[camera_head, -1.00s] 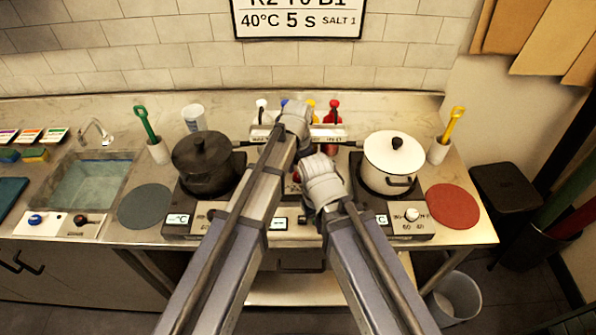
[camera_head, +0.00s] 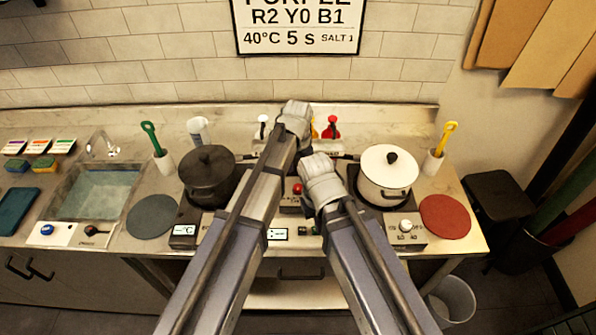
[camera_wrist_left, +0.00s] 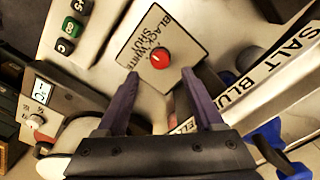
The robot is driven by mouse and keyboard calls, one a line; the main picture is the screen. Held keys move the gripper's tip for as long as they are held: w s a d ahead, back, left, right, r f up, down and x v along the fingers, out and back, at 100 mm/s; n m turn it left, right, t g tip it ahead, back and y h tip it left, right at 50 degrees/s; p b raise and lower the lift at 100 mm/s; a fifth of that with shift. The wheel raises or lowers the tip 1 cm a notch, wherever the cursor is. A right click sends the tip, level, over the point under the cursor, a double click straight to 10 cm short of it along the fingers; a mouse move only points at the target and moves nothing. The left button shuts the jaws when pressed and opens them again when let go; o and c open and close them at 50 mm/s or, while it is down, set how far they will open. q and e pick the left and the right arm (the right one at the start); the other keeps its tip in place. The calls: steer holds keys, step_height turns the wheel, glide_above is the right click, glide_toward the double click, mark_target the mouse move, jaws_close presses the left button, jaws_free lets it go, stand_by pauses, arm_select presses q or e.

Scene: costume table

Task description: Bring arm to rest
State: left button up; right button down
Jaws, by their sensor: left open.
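My left arm reaches up the middle of the head view over the table, its wrist (camera_head: 296,118) near the bottle rack. Its fingers are hidden there. In the left wrist view the left gripper (camera_wrist_left: 159,80) is open, with nothing between its two fingers. Beyond the fingertips is a plate (camera_wrist_left: 150,30) with a red button (camera_wrist_left: 160,58). My right arm's wrist (camera_head: 322,182) is beside and below the left one in the head view, close to it. Its fingers are hidden.
A black pot (camera_head: 208,180) stands left of my arms and a white pot (camera_head: 380,185) right, both on hotplates. Coloured bottles (camera_head: 331,128) stand behind my wrists. A sink (camera_head: 98,190) is far left. A grey mat (camera_head: 152,216) and a red mat (camera_head: 445,216) lie clear.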

arm_select(q)
steer(key=shift+r+p, duration=0.35)
steer(key=shift+r, duration=0.45)
arm_select(e)
steer(key=shift+r, duration=0.8)
arm_select(q)
steer(key=s+a+n, duration=0.9)
steer(key=s+a, duration=0.5)
steer(key=a, duration=0.3)
steer(key=s+d+f+m+b, duration=0.1)
steer(key=d+f+b, duration=0.1)
steer(key=d, duration=0.1)
steer(key=s+d+f+m+b, duration=0.1)
steer(key=s+d, duration=0.1)
steer(key=d, duration=0.2)
steer(key=s+d+f+m+y+b, duration=0.1)
steer(key=d+f+b, duration=0.1)
steer(key=d, duration=0.1)
steer(key=shift+s+d+f+m+b, duration=0.25)
steer(key=shift+s+f+m+b, duration=0.05)
steer(key=shift+b, duration=0.05)
arm_select(e)
step_height(320, 180, down, 6)
steer(key=shift+r, duration=0.15)
arm_select(q)
steer(key=shift+s+d, duration=0.2)
steer(key=shift+d, duration=0.05)
